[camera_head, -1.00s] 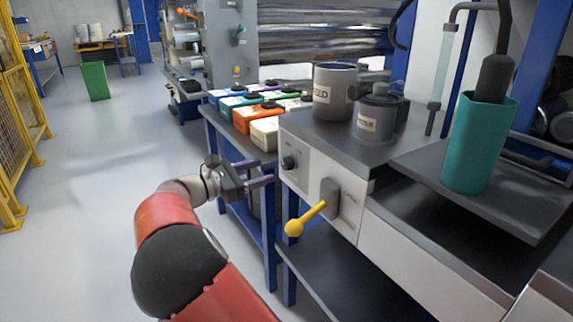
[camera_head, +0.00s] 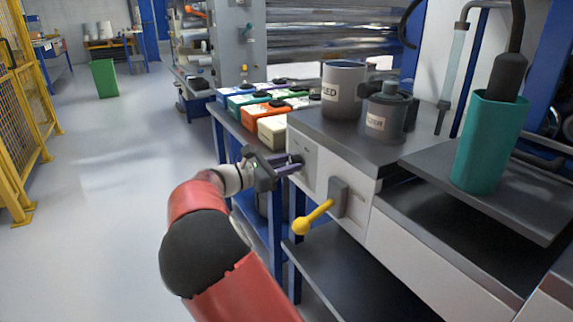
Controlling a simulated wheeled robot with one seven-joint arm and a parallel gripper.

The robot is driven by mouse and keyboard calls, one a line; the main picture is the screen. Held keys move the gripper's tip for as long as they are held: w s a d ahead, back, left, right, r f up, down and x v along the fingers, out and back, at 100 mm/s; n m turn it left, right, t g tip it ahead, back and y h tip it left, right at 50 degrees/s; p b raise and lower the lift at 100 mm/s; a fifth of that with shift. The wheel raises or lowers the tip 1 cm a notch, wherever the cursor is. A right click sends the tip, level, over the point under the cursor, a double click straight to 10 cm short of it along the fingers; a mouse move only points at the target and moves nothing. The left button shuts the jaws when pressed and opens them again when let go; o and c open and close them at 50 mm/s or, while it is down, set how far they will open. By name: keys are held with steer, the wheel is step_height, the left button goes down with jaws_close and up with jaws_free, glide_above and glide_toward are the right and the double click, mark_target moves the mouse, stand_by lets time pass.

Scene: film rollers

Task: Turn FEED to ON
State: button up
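A small dark round knob (camera_head: 297,159) sits on the white front panel (camera_head: 305,172) of the bench unit. Only part of it shows past my fingers. The marks near it are too small to read. My gripper (camera_head: 289,166) is at the panel with its fingertips at the knob. I cannot tell whether the fingers are closed on it. A yellow-handled lever (camera_head: 315,216) on a grey plate sits on the same front, lower right of the knob, its ball end pointing down-left. A grey pot (camera_head: 343,92) with a partly readable label ending in "ED" stands on top.
A smaller grey lidded canister (camera_head: 388,112) stands beside the pot. A teal container (camera_head: 486,140) holding a dark tool stands on the right shelf. Several coloured boxes (camera_head: 266,115) line the blue bench behind my gripper. Open floor (camera_head: 110,200) lies left; a yellow fence (camera_head: 25,120) bounds it.

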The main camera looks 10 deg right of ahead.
steer(key=shift+c, duration=1.1)
steer(key=shift+f+m+b, duration=0.1)
steer(key=shift+m+b, duration=3.2)
steer(key=shift+m, duration=2.8)
steer(key=o, duration=1)
steer(key=shift+c, duration=0.2)
